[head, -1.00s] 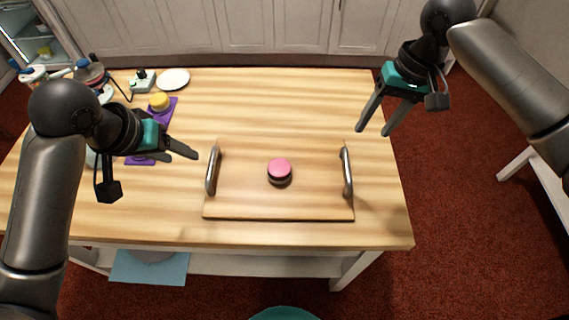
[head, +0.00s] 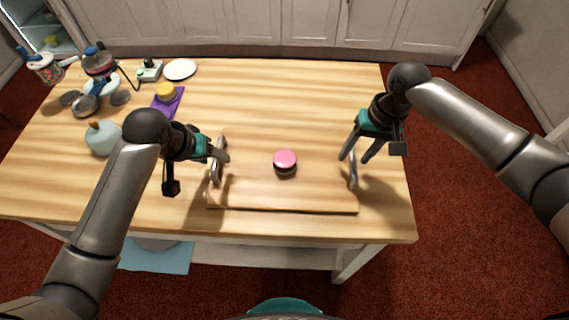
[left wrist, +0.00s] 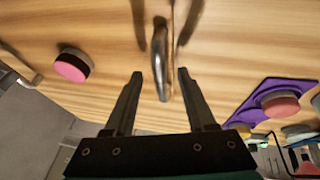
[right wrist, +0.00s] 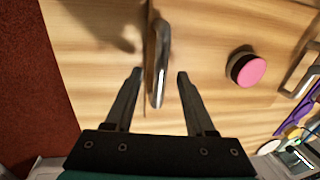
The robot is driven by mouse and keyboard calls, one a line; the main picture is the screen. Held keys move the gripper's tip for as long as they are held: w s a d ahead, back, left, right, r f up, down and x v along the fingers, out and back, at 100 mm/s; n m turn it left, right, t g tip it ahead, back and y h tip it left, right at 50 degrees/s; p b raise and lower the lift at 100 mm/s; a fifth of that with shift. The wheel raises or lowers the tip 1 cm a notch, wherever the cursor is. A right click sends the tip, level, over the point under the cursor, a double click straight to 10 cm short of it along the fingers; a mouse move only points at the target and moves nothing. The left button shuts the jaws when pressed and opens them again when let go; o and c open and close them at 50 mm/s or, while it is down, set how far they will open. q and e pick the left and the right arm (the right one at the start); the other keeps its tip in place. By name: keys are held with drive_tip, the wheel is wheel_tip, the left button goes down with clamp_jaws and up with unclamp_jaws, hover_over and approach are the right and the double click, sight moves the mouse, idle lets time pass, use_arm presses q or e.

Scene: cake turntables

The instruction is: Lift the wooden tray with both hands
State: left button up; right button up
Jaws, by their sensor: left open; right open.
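The wooden tray (head: 250,197) lies flat on the wooden table, with a metal handle at each side. A small pink-topped cake (head: 285,161) stands at its middle. My left gripper (head: 226,150) is open at the tray's left handle (head: 217,172); in the left wrist view the handle (left wrist: 160,60) stands between and beyond the fingertips. My right gripper (head: 354,158) is open at the right handle (head: 352,172); in the right wrist view that handle (right wrist: 160,60) lies between and just beyond the fingertips. I cannot tell whether any finger touches a handle.
A purple mat (head: 176,101) with a yellow-topped cake (head: 166,91) is behind my left gripper. A white plate (head: 180,69), a pale blue round vessel (head: 103,138) and other items stand at the table's left. The table behind the tray is clear.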

use_arm(q)
drive_tip(key=shift+x, duration=1.45)
use_arm(e)
drive_tip(key=shift+a+f, duration=0.15)
drive_tip(key=shift+f, duration=0.6)
drive_tip(key=shift+a+f, duration=0.15)
drive_tip(key=shift+f, duration=0.55)
use_arm(q)
drive_tip(key=c, duration=0.8)
use_arm(e)
drive_tip(key=c, duration=0.8)
use_arm(q)
clamp_jaws()
use_arm(e)
clamp_jaws()
use_arm(q)
drive_tip(key=shift+r, duration=0.1)
